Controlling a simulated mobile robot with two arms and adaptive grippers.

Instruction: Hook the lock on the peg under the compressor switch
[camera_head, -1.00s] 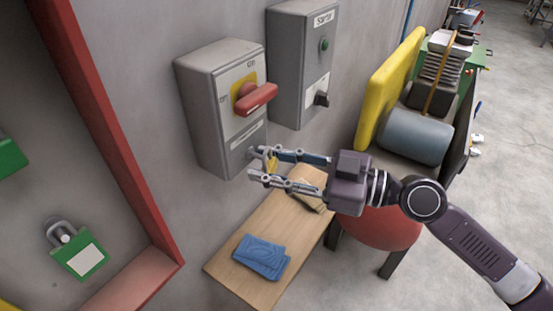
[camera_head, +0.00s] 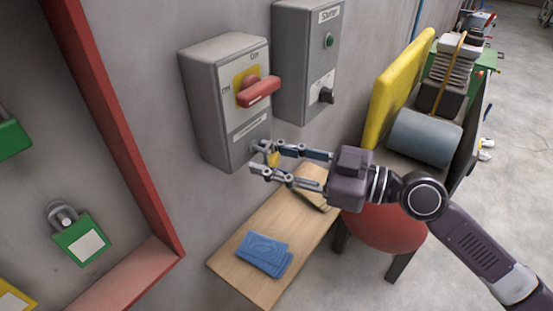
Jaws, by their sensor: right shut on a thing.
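The compressor switch is a grey box (camera_head: 205,97) on the wall with a red handle (camera_head: 260,92) on a yellow plate. My left gripper is not in view.
A grey starter box (camera_head: 300,65) is mounted close on the right. Below is a wooden shelf (camera_head: 235,270) with blue cloths (camera_head: 263,253). A red-framed board (camera_head: 125,150) with a green padlock (camera_head: 80,238) is on the left. A red stool (camera_head: 385,228) stands below my arm.

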